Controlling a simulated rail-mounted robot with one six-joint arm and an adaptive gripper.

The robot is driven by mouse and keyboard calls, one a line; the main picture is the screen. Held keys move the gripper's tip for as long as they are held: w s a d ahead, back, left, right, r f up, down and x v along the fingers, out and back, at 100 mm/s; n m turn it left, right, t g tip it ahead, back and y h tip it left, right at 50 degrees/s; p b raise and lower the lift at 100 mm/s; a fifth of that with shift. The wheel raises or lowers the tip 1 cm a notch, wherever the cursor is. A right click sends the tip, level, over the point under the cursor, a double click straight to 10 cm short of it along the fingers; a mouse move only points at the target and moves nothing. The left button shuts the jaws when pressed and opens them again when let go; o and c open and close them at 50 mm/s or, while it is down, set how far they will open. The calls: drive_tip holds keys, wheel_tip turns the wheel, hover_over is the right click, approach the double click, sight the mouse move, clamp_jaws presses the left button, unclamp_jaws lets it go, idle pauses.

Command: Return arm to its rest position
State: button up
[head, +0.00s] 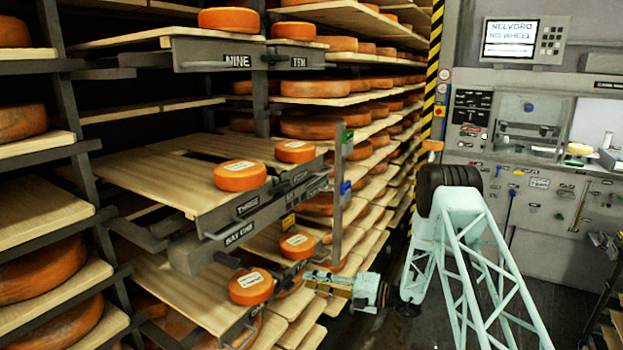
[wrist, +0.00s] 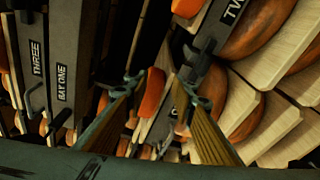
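My pale teal lattice arm (head: 470,260) stands at the right of the head view, with a dark joint at its top. My gripper (head: 308,281) is low in the middle, pointing left toward the shelf rack, just right of the lower labelled cheese wheel (head: 251,287). In the wrist view its two fingers (wrist: 160,86) stand apart with a gap between them. An orange wheel (wrist: 152,92) shows through the gap, seemingly beyond the fingertips. I see nothing held.
A rack with pulled-out boards (head: 150,172) marked THREE and BAY ONE bears several labelled wheels, close to my gripper. A post (head: 339,200) rises just above it. A grey machine panel (head: 545,200) stands behind; its screen (head: 510,38) reads "NO WHEEL". Dark floor is open around the arm.

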drive_tip(key=s+a+r+n+g+h, duration=0.1)
drive_tip(key=s+a+r+n+g, duration=0.15)
drive_tip(key=s+r+n, duration=0.5)
drive_tip(key=s+a+r+n+g, duration=0.1)
drive_tip(key=s+r+n+g, duration=0.2)
drive_tip(key=r, duration=0.8)
drive_tip(key=s+d+r+n+g+h, duration=0.1)
drive_tip(key=s+r+n+h, duration=0.1)
drive_tip(key=s+r+n, duration=0.5)
drive_tip(key=s+d+r+n+g+h, duration=0.15)
drive_tip(key=s+r, duration=0.35)
drive_tip(key=s, duration=0.6)
drive_tip(key=s+d+r+n+t+h, duration=0.2)
drive_tip(key=s+d+n, duration=0.4)
drive_tip(key=s, duration=0.6)
drive_tip(key=s+d+r+n+t+h, duration=0.2)
drive_tip(key=s+d+r+n+h, duration=0.3)
drive_tip(key=s+d, duration=0.3)
drive_tip(key=s+d+r+n+t+h, duration=0.1)
drive_tip(key=s+d+r+n+h, duration=0.2)
drive_tip(key=s+d+n, duration=0.4)
drive_tip(key=s+h, duration=0.1)
drive_tip(key=s, duration=0.8)
drive_tip(key=shift+s+d+r+n+t+h, duration=0.2)
drive_tip(key=shift+d+n+t+h, duration=0.1)
drive_tip(key=shift+d+t+h, duration=0.1)
